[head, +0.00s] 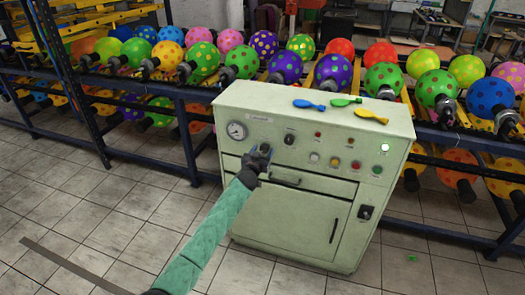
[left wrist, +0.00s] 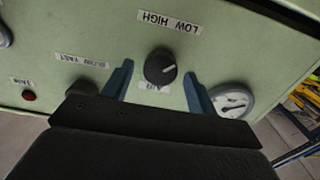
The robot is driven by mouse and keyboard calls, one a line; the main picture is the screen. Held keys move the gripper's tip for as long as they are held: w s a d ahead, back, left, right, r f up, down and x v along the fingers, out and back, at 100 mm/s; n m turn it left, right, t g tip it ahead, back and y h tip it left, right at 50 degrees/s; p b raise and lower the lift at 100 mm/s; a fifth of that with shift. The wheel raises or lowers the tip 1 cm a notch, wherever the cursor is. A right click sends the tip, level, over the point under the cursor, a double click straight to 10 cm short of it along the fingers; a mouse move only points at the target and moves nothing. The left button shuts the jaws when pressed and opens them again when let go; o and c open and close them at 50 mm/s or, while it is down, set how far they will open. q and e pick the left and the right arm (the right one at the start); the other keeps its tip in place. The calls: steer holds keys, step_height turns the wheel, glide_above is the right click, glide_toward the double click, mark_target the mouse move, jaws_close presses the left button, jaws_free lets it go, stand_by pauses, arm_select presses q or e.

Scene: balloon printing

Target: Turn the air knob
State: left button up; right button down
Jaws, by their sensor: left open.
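The air knob (left wrist: 160,66) is a round dark knob with a pale pointer line on the pale green panel of the machine (head: 290,215). An AIR label and a LOW HIGH label sit beside it, upside down in the left wrist view. My left gripper (head: 262,150) is at the panel front, right of the gauge. In the left wrist view its blue fingers (left wrist: 158,78) are open, one on each side of the knob, with a visible gap to it on both sides. In the head view the gripper hides the air knob. My right gripper is not in view.
A pressure gauge (head: 237,130) and a second dark knob (head: 290,139) flank the gripper. Several buttons and lamps are farther right. Blue, green and yellow deflated balloons (head: 309,105) lie on the machine top. Racks of printed balloons (head: 285,68) stand behind. The tiled floor at left is mostly clear.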

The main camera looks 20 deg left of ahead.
arm_select(q)
steer(key=shift+w, duration=0.15)
steer(key=c, duration=1)
steer(key=shift+o, duration=0.2)
steer(key=shift+m, duration=0.3)
